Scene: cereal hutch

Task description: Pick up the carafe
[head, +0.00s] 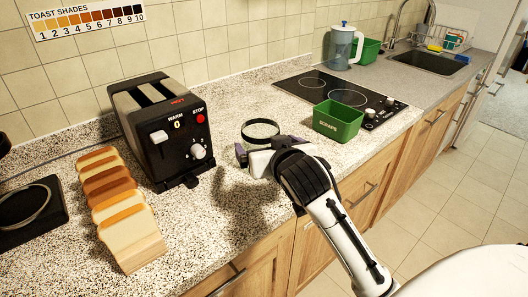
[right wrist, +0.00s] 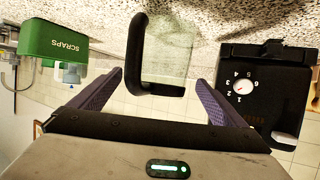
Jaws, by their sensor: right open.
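The carafe (head: 261,129) is a clear glass vessel with a dark rim, standing on the speckled counter right of the toaster. My right gripper (head: 259,149) is at its near side and partly hides it. In the right wrist view the carafe's glass (right wrist: 166,45) and black handle (right wrist: 135,55) show ahead of my right gripper (right wrist: 155,88). The purple fingers are open, with the handle's lower part in the gap between them and visible space on both sides. I cannot tell how deep the handle sits between the fingers. My left gripper is not in view.
The black toaster (head: 160,130) stands close on the left, before it a bread row on a wooden rack (head: 142,252). A green scraps bin (head: 338,121) is close on the right, near the cooktop (head: 322,88). A blue-lidded pitcher (head: 342,48) stands farther back.

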